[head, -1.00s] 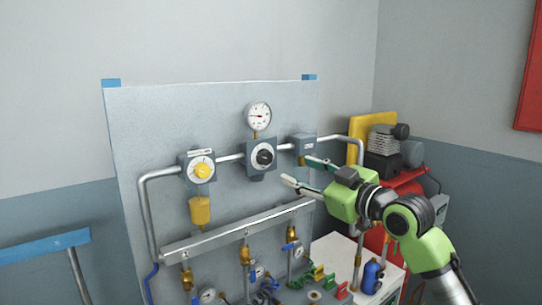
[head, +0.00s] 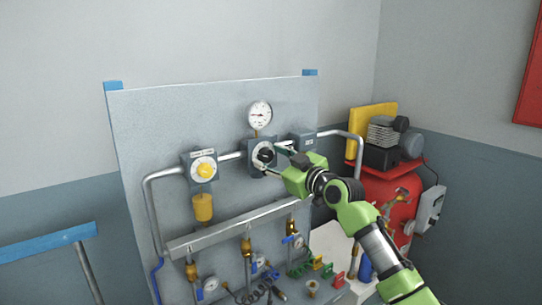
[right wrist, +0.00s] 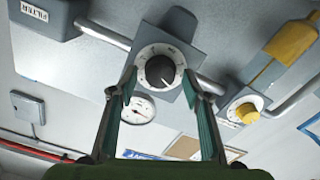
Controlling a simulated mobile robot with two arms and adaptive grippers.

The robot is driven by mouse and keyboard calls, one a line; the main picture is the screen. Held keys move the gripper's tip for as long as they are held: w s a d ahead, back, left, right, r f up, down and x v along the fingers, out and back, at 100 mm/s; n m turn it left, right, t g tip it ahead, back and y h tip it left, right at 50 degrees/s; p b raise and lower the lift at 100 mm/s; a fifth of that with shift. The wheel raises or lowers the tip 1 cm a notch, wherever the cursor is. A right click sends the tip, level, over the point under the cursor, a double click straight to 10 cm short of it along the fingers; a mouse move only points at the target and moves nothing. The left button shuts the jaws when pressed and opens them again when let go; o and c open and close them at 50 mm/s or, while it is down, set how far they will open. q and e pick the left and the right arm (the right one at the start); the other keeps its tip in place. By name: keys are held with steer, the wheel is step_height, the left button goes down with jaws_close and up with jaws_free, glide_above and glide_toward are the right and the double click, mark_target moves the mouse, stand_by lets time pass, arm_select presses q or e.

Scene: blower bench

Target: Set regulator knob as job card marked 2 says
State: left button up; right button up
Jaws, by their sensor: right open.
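The black regulator knob (head: 265,155) sits on a white dial in a grey block, mid-panel. In the right wrist view the black knob (right wrist: 160,71) has a pale pointer mark, and its scale figures are too small to read. My right gripper (head: 271,160) is open in front of the knob. In the right wrist view its two fingers (right wrist: 159,82) stand on either side of the dial; I cannot tell whether they touch it. A round gauge (head: 260,115) is above the knob. No job card marked 2 can be made out. My left gripper is not in view.
A yellow knob (head: 205,170) on another dial is to the left on the same pipe. A grey filter block (right wrist: 43,18) is on the other side. A manifold bar (head: 230,228) with several valves runs below. A red compressor tank (head: 388,195) stands at right.

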steer(key=c, duration=1.1)
steer(key=shift+m, duration=1.3)
steer(key=m, duration=0.3)
steer(key=shift+m, duration=0.3)
steer(key=m+p, duration=0.1)
steer(key=m, duration=0.2)
steer(key=shift+d+r+m, duration=0.1)
steer(key=shift+m, duration=0.2)
steer(key=shift+w+m+p, duration=0.1)
steer(key=shift+m+p, duration=0.55)
steer(key=shift+m, duration=1.15)
